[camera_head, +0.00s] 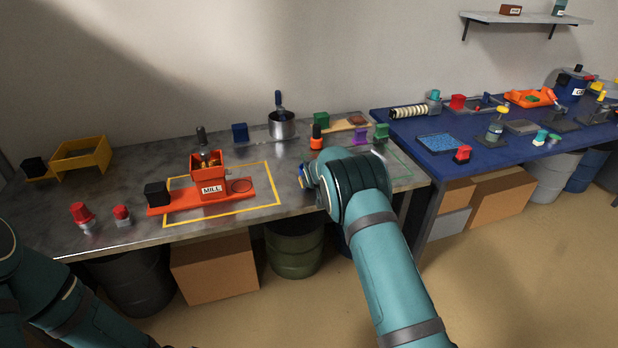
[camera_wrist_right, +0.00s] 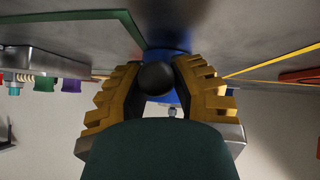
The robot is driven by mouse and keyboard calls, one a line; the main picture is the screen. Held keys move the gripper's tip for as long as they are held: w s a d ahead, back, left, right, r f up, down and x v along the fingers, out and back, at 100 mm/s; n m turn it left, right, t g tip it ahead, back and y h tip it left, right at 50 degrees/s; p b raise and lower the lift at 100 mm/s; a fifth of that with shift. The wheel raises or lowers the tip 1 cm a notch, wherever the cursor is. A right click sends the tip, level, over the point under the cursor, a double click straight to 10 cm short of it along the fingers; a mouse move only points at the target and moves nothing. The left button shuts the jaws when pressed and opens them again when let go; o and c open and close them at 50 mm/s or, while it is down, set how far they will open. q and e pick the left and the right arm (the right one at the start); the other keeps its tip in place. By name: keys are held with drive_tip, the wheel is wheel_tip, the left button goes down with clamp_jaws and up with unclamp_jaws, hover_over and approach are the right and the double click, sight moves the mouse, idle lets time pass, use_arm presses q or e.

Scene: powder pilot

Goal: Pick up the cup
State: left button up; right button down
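In the right wrist view my right gripper (camera_wrist_right: 160,68) has its two yellow fingers spread apart. A black ball-shaped knob (camera_wrist_right: 155,79) shows between them, with a blue thing (camera_wrist_right: 168,45) behind it; I cannot tell whether this is the cup. I see no clear grip on it. In the head view my right arm (camera_head: 360,190) reaches over the front of the grey table and hides what is at its tip. A grey metal cup-like pot (camera_head: 282,126) with an upright dark-handled tool stands farther back. My left arm (camera_head: 60,295) is at lower left; its gripper is out of view.
An orange mill (camera_head: 211,186) sits inside a yellow outline on the grey table (camera_head: 110,190). Two red-topped pieces (camera_head: 122,213) are at front left, a yellow frame (camera_head: 82,156) at back left. A blue table (camera_head: 480,160) with several items stands at right.

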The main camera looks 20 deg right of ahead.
drive_tip(key=shift+r, duration=0.1)
idle(0.3)
wheel_tip(320, 180, up, 10)
drive_tip(key=shift+f+p, duration=0.1)
drive_tip(key=shift+p, duration=0.75)
